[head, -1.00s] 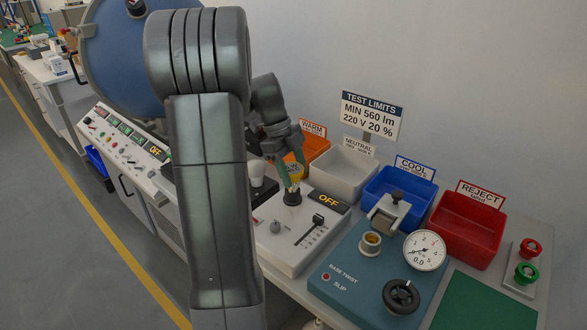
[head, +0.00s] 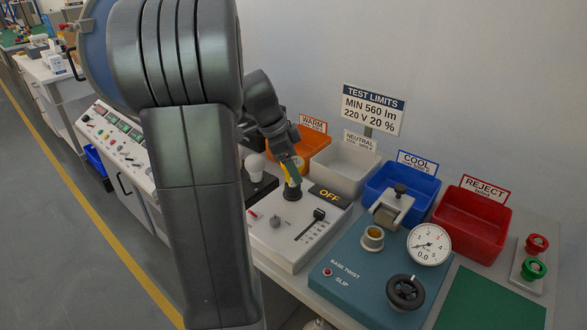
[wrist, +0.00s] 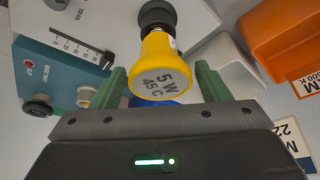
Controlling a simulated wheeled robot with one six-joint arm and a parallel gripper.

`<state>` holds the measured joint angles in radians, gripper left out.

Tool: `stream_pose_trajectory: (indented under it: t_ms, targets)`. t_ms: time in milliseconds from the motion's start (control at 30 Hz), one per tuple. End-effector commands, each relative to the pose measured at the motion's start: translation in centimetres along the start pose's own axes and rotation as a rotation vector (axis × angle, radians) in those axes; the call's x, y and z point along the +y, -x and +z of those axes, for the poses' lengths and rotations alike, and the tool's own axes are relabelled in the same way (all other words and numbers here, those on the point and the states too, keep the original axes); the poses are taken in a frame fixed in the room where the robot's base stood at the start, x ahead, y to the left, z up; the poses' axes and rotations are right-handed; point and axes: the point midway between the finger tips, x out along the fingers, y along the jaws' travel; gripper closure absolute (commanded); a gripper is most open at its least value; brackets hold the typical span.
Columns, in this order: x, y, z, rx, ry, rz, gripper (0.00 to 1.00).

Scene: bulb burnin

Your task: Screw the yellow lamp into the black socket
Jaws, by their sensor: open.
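The panel has a slider and an OFF display (head: 329,195). A white bulb (head: 254,166) stands left of the socket. Orange (head: 310,142), white (head: 345,168), blue (head: 411,183) and red (head: 470,219) bins line the back. A teal tester (head: 360,272) with a gauge is at right.

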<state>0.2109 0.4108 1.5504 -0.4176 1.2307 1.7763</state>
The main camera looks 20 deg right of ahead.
Motion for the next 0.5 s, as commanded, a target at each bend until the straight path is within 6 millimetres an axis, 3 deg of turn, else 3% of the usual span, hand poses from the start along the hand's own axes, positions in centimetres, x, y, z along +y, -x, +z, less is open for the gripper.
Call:
stream_pose_trajectory:
  t_ms: [500]
  targets:
    - [-0.08,0.03,-0.05,-0.001,0.533,-0.222,0.31]
